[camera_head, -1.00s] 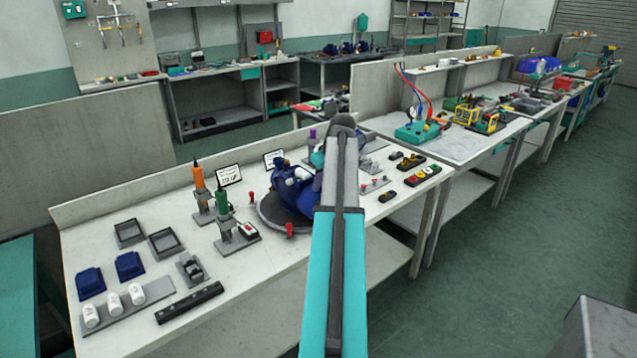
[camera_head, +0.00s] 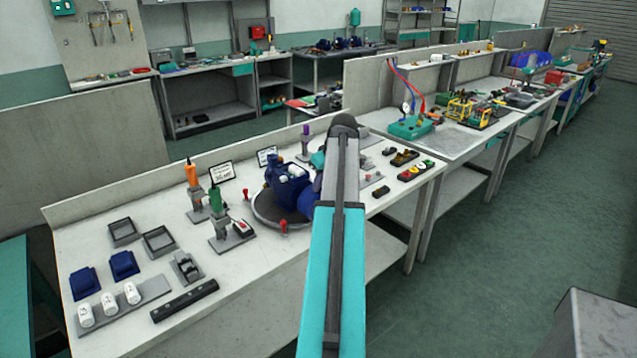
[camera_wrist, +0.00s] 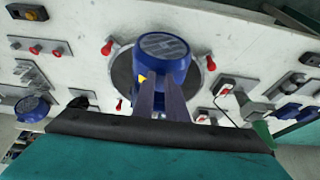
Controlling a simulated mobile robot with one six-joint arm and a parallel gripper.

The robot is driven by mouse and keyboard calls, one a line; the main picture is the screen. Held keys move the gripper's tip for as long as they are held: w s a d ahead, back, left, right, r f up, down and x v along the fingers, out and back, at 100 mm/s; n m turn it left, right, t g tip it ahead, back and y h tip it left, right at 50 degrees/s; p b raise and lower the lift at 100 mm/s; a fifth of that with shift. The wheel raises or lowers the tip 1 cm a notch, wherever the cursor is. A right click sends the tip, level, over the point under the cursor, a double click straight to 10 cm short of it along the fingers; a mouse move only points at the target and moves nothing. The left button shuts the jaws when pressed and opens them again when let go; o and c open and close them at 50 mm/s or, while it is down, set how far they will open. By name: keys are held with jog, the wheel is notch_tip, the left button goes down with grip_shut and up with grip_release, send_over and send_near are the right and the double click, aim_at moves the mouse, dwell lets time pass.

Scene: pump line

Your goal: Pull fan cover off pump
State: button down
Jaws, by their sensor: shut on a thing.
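The blue pump (camera_head: 288,190) sits on a dark round plate (camera_head: 266,214) on the near bench. In the wrist view a round blue fan cover with a grilled end (camera_wrist: 163,46) lies right at the tips of my gripper (camera_wrist: 160,84). The two dark fingers are shut on its near side. The cover is in front of the round plate, and the pump body behind it is mostly hidden. I cannot tell whether a gap separates cover and pump. In the head view my arm hides the gripper and most of the cover.
Red-topped pins (camera_head: 284,227) stand close around the plate. Another blue grilled part (camera_wrist: 32,108) is at the wrist view's left.

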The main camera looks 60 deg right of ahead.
jog(key=shift+s+a, duration=0.2)
jog(key=shift+s, duration=0.35)
jog(key=shift+r, duration=0.1)
notch_tip(320, 180, up, 7)
jog(key=p, duration=0.4)
dwell(1.3)
dwell(0.3)
